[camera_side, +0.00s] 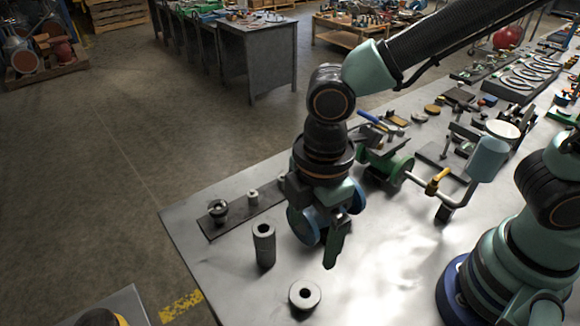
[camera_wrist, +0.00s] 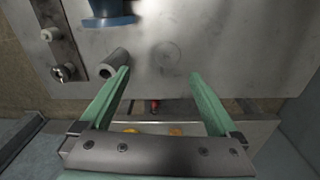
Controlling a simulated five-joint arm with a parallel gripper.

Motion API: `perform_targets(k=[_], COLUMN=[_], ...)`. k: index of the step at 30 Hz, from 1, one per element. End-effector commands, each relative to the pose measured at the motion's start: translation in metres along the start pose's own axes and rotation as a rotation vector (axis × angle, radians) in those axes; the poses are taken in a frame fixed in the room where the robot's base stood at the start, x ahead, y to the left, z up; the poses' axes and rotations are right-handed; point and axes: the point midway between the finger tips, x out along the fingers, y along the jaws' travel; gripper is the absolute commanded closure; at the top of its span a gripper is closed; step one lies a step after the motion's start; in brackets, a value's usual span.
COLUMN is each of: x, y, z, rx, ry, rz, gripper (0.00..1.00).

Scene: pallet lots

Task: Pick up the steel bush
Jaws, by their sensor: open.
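The steel bush (camera_side: 264,247), a tall grey hollow cylinder, stands upright on the metal table in the side view, left of my gripper. In the wrist view the steel bush (camera_wrist: 115,64) appears tilted by perspective, just beside the left fingertip. My gripper (camera_side: 334,262) points down over the table, right of the bush, with a green finger showing. In the wrist view the green fingers of my gripper (camera_wrist: 159,73) are spread wide with nothing between them. I cannot tell the exact gap between the bush and the finger.
A short pale ring (camera_side: 305,294) lies in front of the bush. A dark bar (camera_side: 238,216) with small fittings lies behind it. Blue wheels (camera_side: 304,227) stand close behind my gripper. A green vise-like tool (camera_side: 385,165) and many parts crowd the right. The table's left edge is near.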

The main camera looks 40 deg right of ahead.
Motion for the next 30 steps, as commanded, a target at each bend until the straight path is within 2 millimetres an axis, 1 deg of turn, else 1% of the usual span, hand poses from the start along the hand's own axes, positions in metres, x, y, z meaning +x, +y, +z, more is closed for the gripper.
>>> perform_targets(k=[1,2,6,8,12,15,18,25,30], x=[0.006,0.008,0.019,0.027,0.052,0.066,0.075,0.088,0.110], y=[-0.008,-0.011,-0.017,-0.017,-0.017,-0.017,-0.017,-0.017,-0.018], z=[-0.006,-0.009,-0.012,-0.012,-0.011,-0.010,-0.011,-0.011,-0.012], rx=[-0.055,-0.077,-0.122,-0.123,-0.120,-0.119,-0.118,-0.117,-0.117], ry=[-0.014,-0.018,-0.031,-0.031,-0.032,-0.031,-0.029,-0.029,-0.031], rz=[-0.013,-0.017,-0.028,-0.029,-0.029,-0.028,-0.027,-0.027,-0.028], gripper=[0.04,0.04,0.04,0.04,0.04,0.04,0.04,0.04,0.04])
